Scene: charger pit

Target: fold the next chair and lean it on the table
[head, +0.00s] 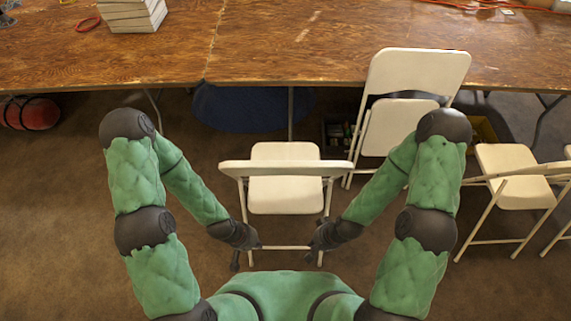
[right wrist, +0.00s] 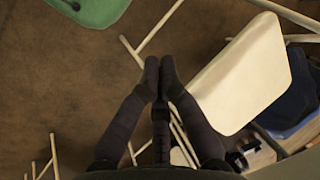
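An unfolded cream metal chair (head: 285,190) stands in the middle of the head view, its backrest towards me and its seat beyond. A folded cream chair (head: 418,70) leans on the wooden table (head: 270,50) to its right. My left gripper (head: 236,262) hangs low at the left side of the middle chair; its fingers are too small to read. My right gripper (head: 311,256) is low by that chair's right legs. In the right wrist view its fingertips (right wrist: 159,70) are together with nothing visible between them, beside a cream panel (right wrist: 245,75) of a chair.
More unfolded cream chairs (head: 512,172) stand at the right. A stack of pale boards or books (head: 132,14) lies on the table. A blue round thing (head: 240,107) and a red cylinder (head: 32,113) are under it. The brown floor at the left is clear.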

